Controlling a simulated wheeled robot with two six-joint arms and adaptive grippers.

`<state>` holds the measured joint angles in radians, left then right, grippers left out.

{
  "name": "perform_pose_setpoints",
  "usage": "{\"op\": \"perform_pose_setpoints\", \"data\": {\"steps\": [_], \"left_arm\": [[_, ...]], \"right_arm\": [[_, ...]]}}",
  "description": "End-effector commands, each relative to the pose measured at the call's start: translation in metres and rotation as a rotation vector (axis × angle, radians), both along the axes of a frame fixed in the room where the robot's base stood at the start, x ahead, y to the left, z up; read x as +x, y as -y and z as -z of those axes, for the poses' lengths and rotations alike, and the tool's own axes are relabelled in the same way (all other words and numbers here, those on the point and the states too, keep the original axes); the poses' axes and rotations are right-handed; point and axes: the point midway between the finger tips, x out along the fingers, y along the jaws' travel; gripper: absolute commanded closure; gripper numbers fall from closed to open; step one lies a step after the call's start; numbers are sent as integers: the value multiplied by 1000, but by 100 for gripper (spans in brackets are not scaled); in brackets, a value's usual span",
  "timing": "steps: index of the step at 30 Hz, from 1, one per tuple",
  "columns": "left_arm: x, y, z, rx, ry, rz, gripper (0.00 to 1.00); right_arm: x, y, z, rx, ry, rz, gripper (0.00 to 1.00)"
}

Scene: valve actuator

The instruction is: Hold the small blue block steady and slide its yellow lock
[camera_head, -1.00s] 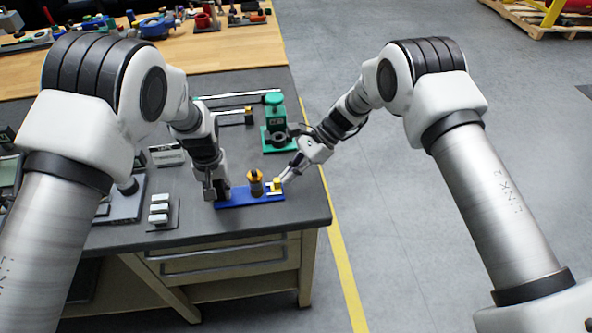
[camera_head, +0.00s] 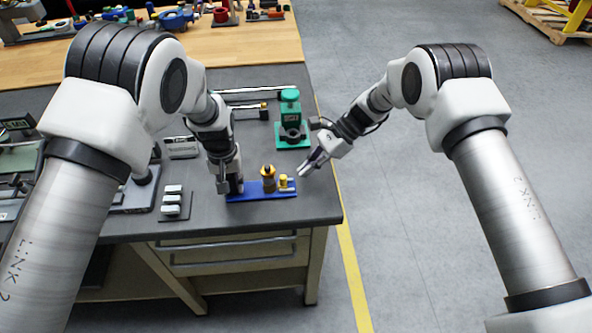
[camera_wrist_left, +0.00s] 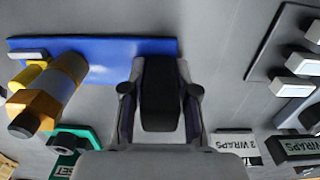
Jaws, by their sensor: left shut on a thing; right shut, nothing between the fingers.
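The small blue block (camera_head: 258,191) lies flat near the workbench's front right corner; it also shows in the left wrist view (camera_wrist_left: 120,58). The left wrist view shows part of the lock behind the fitting (camera_wrist_left: 52,85).
A green device (camera_head: 291,120) stands behind the block. Several pale blocks (camera_head: 171,200) sit on a plate to the left. The workbench's right edge (camera_head: 330,190) is close to the block, with open floor beyond. A wooden bench (camera_head: 240,50) with tools is at the back.

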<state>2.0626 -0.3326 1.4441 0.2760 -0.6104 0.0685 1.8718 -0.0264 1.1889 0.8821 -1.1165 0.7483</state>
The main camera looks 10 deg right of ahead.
Motion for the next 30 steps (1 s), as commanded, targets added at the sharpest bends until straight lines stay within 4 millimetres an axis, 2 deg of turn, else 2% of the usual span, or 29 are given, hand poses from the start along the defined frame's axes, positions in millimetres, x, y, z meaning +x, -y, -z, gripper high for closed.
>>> {"op": "perform_pose_setpoints", "data": {"steps": [6, 12, 17, 27, 28, 30], "left_arm": [[0, -1, 0, 0, 0, 0, 100], [0, -1, 0, 0, 0, 0, 100], [0, -1, 0, 1, 0, 0, 100], [0, -1, 0, 1, 0, 0, 100], [0, -1, 0, 1, 0, 0, 61], [0, -1, 0, 1, 0, 0, 42]], "right_arm": [[12, 40, -38, 0, 5, 4, 100], [18, 65, -64, 0, 2, 2, 100], [19, 72, -71, -2, 1, 0, 100], [19, 72, -71, -2, 1, 0, 100], [19, 72, -71, -2, 1, 1, 100], [19, 72, -71, -2, 1, 1, 100]]}}
